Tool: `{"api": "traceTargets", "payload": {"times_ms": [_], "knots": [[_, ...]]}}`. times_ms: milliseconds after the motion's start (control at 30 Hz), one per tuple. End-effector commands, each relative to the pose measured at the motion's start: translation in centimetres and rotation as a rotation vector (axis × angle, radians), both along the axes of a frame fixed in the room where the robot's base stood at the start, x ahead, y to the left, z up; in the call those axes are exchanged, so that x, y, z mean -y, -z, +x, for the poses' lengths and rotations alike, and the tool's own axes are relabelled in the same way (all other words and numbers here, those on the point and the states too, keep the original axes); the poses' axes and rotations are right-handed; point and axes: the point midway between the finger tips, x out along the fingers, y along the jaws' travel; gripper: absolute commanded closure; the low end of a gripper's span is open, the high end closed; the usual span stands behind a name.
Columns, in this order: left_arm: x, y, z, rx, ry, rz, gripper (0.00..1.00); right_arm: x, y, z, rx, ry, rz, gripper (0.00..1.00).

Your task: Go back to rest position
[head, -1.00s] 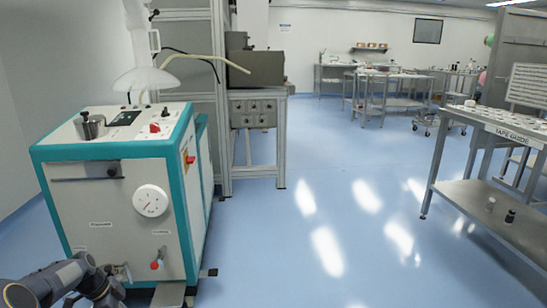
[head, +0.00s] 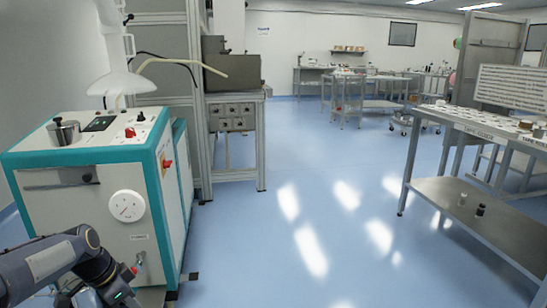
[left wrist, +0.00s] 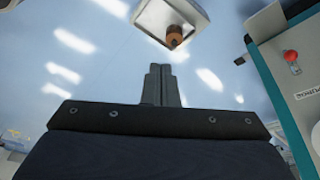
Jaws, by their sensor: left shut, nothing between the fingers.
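My left arm comes in at the lower left of the head view, in front of the teal and white machine (head: 90,200). Its gripper is hard to make out there. In the left wrist view my left gripper (left wrist: 160,72) is shut, with its two fingers together and nothing between them. Past the fingertips, a pale square tray-like part with a brown round piece (left wrist: 174,36) shows over the blue floor. The machine's side with a red knob (left wrist: 291,57) is at the right of that view. My right gripper is not in view.
A metal pot (head: 64,131) and a red knob (head: 130,132) are on the machine's top. A grey frame with a cabinet (head: 232,72) stands behind it. A steel table (head: 480,215) with small items is at the right. The blue floor between is clear.

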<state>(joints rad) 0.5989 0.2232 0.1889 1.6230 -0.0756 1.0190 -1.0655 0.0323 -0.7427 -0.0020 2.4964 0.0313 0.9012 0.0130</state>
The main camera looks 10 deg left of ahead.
Motion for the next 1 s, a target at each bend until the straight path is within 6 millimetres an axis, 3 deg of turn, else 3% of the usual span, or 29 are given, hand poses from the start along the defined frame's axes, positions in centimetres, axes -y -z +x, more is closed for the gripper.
{"api": "traceTargets", "payload": {"times_ms": [33,100,200,300,500,733,800,1000], "knots": [[2.3,-2.1,-1.6,0.014,-0.047,-0.002,1.0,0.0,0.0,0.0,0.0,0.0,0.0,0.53],[5.4,-4.0,-4.2,0.024,-0.142,-0.024,1.0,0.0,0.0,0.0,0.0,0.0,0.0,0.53],[9.2,-5.6,-8.4,0.041,-0.283,-0.078,1.0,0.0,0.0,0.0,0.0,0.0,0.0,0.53],[12.3,-5.9,-12.3,0.051,-0.409,-0.147,1.0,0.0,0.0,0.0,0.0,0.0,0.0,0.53],[16.2,-4.8,-17.8,0.053,-0.585,-0.28,1.0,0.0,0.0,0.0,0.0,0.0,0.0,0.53],[19.1,-2.7,-21.8,0.035,-0.712,-0.411,1.0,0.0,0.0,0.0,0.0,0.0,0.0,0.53],[18.9,-5.4,-21.5,0.031,-0.713,-0.404,1.0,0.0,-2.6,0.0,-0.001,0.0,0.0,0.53],[18.9,-10.0,-21.4,0.032,-0.713,-0.402,1.0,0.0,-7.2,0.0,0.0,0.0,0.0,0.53]]}}
